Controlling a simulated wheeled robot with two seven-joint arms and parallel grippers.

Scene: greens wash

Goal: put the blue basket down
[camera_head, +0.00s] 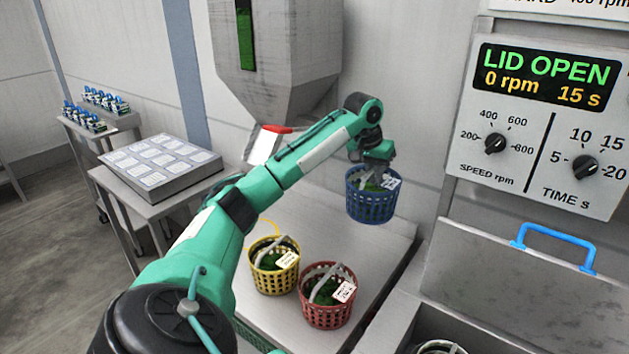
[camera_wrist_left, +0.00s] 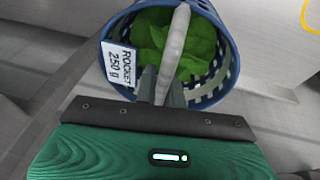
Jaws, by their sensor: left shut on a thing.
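The blue basket (camera_head: 371,203) hangs from my left gripper (camera_head: 376,168) above the far right part of the steel counter in the head view. It looks upright and holds green leaves. In the left wrist view the gripper (camera_wrist_left: 162,88) is shut on the basket's pale handle (camera_wrist_left: 176,45). The basket (camera_wrist_left: 229,62) there bears a white tag (camera_wrist_left: 119,66) reading "ROCKET 250 g". The basket's underside is hidden, so I cannot tell its exact height over the counter. My right gripper is in neither view.
A yellow basket (camera_head: 274,277) and a red basket (camera_head: 326,312), both with greens, stand on the counter (camera_head: 300,216) nearer me. A grey hopper (camera_head: 278,75) hangs behind. The machine panel (camera_head: 540,125) reads "LID OPEN", beside a lid with a blue handle (camera_head: 553,236).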

